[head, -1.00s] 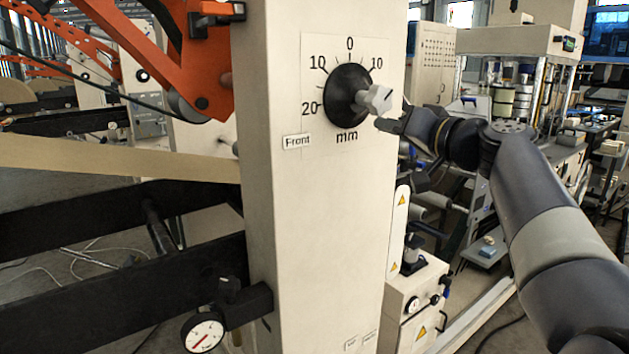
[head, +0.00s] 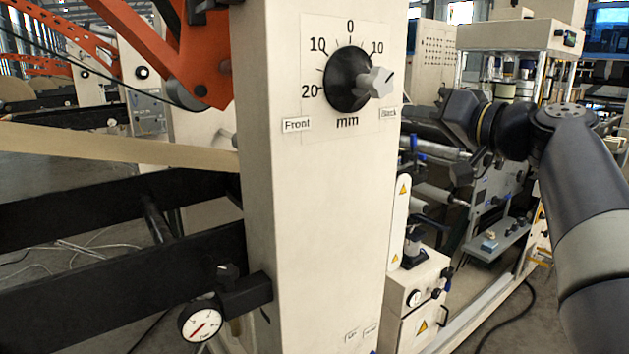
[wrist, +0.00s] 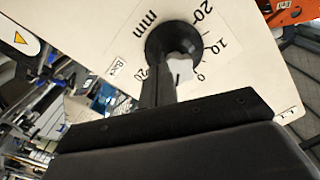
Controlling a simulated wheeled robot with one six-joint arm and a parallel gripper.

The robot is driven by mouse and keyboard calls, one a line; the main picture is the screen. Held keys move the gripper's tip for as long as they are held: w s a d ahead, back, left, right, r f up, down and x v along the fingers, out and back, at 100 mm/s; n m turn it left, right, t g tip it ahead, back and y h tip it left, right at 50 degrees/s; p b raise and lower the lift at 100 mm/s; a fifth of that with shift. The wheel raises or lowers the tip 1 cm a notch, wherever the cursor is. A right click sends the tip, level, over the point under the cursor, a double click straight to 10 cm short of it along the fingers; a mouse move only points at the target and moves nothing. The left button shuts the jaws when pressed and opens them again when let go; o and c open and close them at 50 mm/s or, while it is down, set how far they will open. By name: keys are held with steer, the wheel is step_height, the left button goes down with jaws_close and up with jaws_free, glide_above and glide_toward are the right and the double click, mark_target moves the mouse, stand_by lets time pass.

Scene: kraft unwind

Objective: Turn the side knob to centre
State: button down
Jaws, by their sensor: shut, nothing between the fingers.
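The side knob is a pale grey lobed grip (head: 376,83) on a round black dial (head: 345,78), on the front of a cream column. A scale marked 20, 10, 0, 10 surrounds it, with 0 at the top. The knob's dark line points up and right, right of 0, towards the 10 on the Back side. In the wrist view the knob (wrist: 181,66) is partly behind my gripper's fingers (wrist: 157,86), which are shut and empty. In the head view my gripper (head: 455,113) is right of the knob and apart from it; its fingertips are hard to make out.
The cream column (head: 315,220) carries Front and Back labels. Black rails (head: 110,215) and a pressure gauge (head: 201,322) are at its left, with an orange arm (head: 205,55) above. A small cream cabinet (head: 415,295) stands low at right.

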mark_target(379, 82)
step_height(379, 82, up, 9)
steer(key=m+p, duration=1.6)
steer(key=m, duration=0.8)
steer(key=p+x, duration=0.1)
steer(key=x, duration=0.5)
steer(key=shift+f, duration=0.2)
steer(key=shift+f, duration=0.25)
